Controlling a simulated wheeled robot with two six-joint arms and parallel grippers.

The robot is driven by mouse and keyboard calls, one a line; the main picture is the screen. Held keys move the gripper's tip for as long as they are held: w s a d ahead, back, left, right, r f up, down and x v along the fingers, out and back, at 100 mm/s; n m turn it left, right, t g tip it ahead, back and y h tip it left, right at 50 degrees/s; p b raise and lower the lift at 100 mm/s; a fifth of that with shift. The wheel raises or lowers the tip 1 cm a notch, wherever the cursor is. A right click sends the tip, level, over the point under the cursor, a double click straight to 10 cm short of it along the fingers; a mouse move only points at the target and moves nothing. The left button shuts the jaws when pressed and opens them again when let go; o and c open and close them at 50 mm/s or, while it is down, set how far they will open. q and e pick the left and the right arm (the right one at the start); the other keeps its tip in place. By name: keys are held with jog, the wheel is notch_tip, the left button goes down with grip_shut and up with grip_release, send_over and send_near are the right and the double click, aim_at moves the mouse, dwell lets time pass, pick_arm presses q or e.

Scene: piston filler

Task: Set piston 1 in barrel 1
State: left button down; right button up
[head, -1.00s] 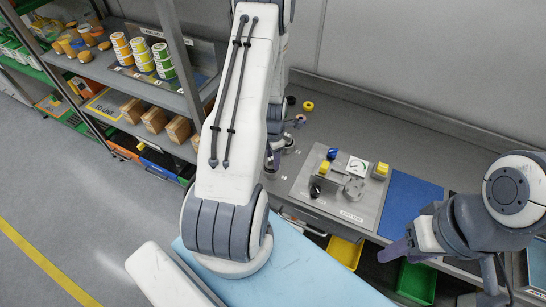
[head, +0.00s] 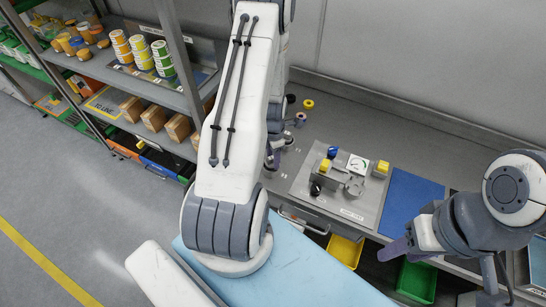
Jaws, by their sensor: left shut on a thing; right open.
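My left gripper (head: 272,160) is low beside my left forearm, over the bench, and mostly hidden by that arm. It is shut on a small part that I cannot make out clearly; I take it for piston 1. Small grey cylindrical parts (head: 288,138) stand on the bench just right of it; I cannot tell whether one is barrel 1. My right gripper (head: 393,250) is open and empty at the bench's front edge, below the blue mat.
A grey plate (head: 370,210) holds a fixture with a blue knob (head: 333,152), a gauge (head: 357,164) and a yellow block (head: 381,169). The blue mat (head: 411,200) is bare. A black ring (head: 291,98) and a yellow ring (head: 308,104) lie behind. A shelf rack (head: 175,100) stands left.

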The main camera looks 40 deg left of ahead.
pick_arm(q)
jog(key=shift+f, duration=0.1)
dwell(0.5)
grip_release()
dwell(0.5)
jog(key=shift+r+p, duration=3.6)
jog(key=shift+r, duration=1.2)
